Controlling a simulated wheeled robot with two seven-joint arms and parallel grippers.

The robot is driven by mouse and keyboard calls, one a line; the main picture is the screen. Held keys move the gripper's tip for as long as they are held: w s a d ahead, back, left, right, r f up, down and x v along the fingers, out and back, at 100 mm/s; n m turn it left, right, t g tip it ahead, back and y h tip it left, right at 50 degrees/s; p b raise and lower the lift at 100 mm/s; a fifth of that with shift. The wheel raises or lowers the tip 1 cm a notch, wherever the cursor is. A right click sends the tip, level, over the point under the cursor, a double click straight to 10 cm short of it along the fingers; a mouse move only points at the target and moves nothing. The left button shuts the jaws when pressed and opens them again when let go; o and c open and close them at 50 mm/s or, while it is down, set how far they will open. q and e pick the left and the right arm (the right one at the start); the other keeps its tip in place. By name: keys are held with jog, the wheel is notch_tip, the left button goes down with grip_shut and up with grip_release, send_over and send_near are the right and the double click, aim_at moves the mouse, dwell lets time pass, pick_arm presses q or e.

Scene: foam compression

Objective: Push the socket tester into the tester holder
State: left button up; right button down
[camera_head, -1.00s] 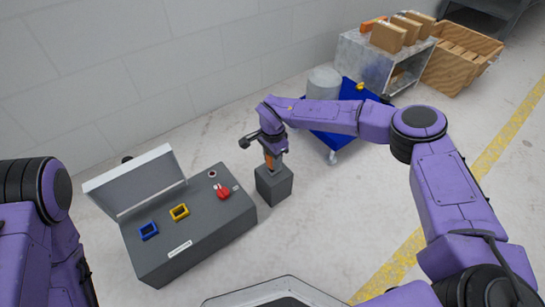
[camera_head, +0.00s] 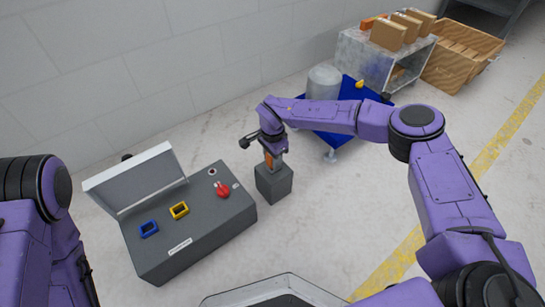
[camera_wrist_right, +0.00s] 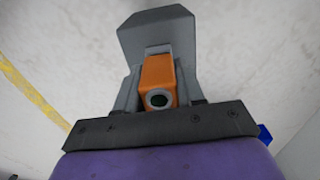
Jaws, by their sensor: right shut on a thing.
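The orange socket tester (camera_head: 269,160) is upright between the fingers of my right gripper (camera_head: 273,157). The gripper is shut on it, pointing down, just above a dark grey block that looks like the tester holder (camera_head: 274,185). In the right wrist view the tester (camera_wrist_right: 158,78), with a round dark end, sits between the grey fingers. The holder (camera_wrist_right: 158,36) shows behind it. The tester's lower end meets the holder's top in the picture; how deep it sits is hidden. My left arm shows at the left edge, but its gripper is out of view.
A grey console (camera_head: 195,229) with a raised lid (camera_head: 135,180), blue (camera_head: 149,229) and yellow (camera_head: 180,210) sockets and a red knob (camera_head: 223,190) stands left of the holder. A blue cart (camera_head: 338,138) stands behind my right arm. Floor in front of the holder is clear.

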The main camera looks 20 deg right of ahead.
pick_arm(q)
jog(key=shift+f, duration=0.15)
pick_arm(e)
jog(key=shift+f, duration=0.4)
jog(key=c, duration=0.6)
grip_release()
jog(key=shift+r+p, duration=2.85)
jog(key=shift+r, duration=0.25)
pick_arm(q)
notch_tip(320, 180, up, 6)
jog(key=shift+f, duration=0.1)
notch_tip(320, 180, up, 5)
jog(key=p, duration=0.5)
pick_arm(e)
notch_tip(320, 180, up, 10)
jog(key=shift+r, duration=0.2)
